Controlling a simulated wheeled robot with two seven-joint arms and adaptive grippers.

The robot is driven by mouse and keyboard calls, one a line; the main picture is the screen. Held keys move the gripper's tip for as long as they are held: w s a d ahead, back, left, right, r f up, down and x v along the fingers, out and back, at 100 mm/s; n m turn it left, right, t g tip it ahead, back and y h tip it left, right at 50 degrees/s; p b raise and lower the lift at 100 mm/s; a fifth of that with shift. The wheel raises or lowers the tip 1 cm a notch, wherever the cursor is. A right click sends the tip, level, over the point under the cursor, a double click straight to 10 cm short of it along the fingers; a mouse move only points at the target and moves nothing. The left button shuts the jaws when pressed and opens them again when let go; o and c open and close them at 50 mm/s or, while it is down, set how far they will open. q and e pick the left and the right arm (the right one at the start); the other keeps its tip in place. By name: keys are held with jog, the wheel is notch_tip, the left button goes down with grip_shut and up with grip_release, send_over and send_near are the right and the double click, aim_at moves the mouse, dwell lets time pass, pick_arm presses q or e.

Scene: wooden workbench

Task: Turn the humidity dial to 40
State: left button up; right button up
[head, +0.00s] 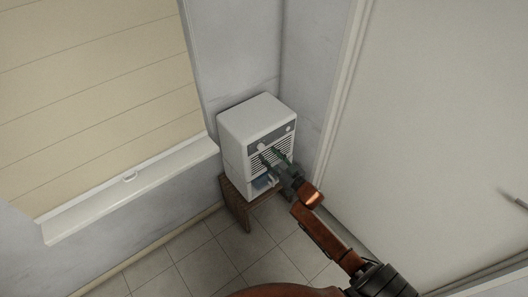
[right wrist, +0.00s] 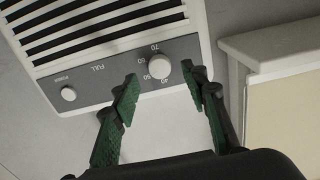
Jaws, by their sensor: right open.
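The dial also shows small in the head view (head: 261,147). My right gripper (right wrist: 160,72) is open, its green-padded fingers on either side of the dial in the wrist view, with visible gaps. In the head view the right gripper (head: 270,154) is in front of the unit's face. My left gripper is out of view.
A small white power knob (right wrist: 68,93) and the word FULL are on the same strip, beside dark grille slots. The unit stands on a small wooden stand (head: 236,205) in a corner. A window sill (head: 130,190) is to the left, a white door (head: 440,120) to the right.

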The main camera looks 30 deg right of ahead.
aim_at(262, 149)
jog(key=shift+w+a+f, duration=0.1)
jog(key=shift+w, duration=1.15)
jog(key=shift+w+b, duration=0.3)
jog(key=shift+w, duration=0.2)
grip_shut()
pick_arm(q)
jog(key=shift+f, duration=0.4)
